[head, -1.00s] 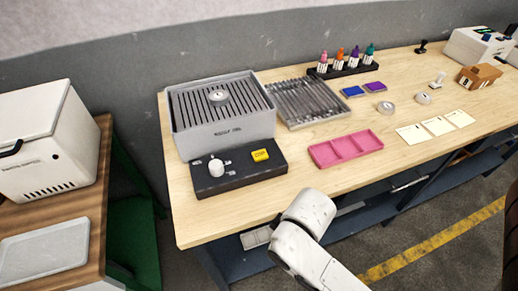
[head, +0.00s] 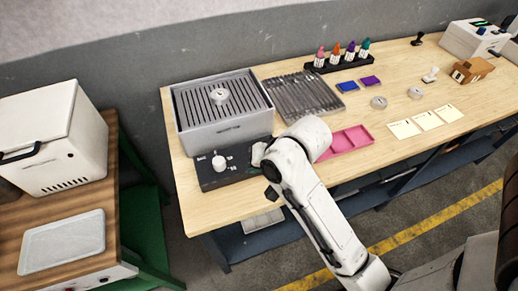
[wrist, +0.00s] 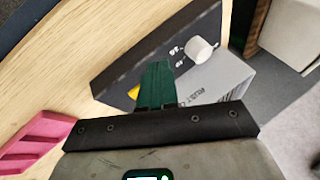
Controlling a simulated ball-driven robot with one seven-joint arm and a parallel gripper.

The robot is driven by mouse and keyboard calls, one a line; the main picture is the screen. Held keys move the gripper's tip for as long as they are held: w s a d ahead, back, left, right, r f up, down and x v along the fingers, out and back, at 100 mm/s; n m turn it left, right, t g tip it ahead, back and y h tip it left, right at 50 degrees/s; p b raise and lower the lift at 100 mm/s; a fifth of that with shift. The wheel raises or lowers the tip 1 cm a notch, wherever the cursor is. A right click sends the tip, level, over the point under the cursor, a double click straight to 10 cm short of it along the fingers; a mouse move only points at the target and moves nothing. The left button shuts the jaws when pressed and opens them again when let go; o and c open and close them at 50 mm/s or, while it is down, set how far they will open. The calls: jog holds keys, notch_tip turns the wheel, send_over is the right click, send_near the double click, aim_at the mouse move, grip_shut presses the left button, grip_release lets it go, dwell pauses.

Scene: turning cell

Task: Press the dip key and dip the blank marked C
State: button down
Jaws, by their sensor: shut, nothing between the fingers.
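My gripper (wrist: 157,66) is shut and empty, its dark green fingers reaching over the black control box (head: 207,178). The yellow key shows in the wrist view as a sliver (wrist: 133,91) left of the fingers, which hide the rest; I cannot tell whether they touch it. My arm hides the key in the head view. The box also carries a white knob (head: 219,163). Behind it stands a grey tank (head: 222,132) with a slatted top, and a round metal blank (head: 219,97) lies on the slats. Two more discs (head: 379,102) (head: 415,92) lie on the bench. Their marks are unreadable.
A ribbed metal tray (head: 300,97) lies right of the tank. A pink compartment tray (head: 350,141) is partly behind my arm. Several bottles stand in a black rack (head: 340,65) at the back. Cream cards (head: 404,129) lie to the right. A white lidded box (head: 60,140) stands far left.

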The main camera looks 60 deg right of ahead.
jog(key=w+d+r+m+t, duration=0.2)
jog(key=w+d+r+m, duration=0.2)
jog(key=m, duration=1.1)
jog(key=shift+d+r+t+y, duration=0.4)
jog(key=shift+d+r, duration=0.95)
jog(key=shift+d, duration=0.9)
jog(key=shift+f, duration=0.1)
notch_tip(320, 180, down, 7)
jog(key=b, duration=0.5)
jog(key=shift+b, duration=0.35)
jog(key=shift+f+b, duration=0.3)
jog(key=shift+f, duration=0.55)
jog(key=shift+f, duration=0.15)
jog(key=shift+f, duration=0.25)
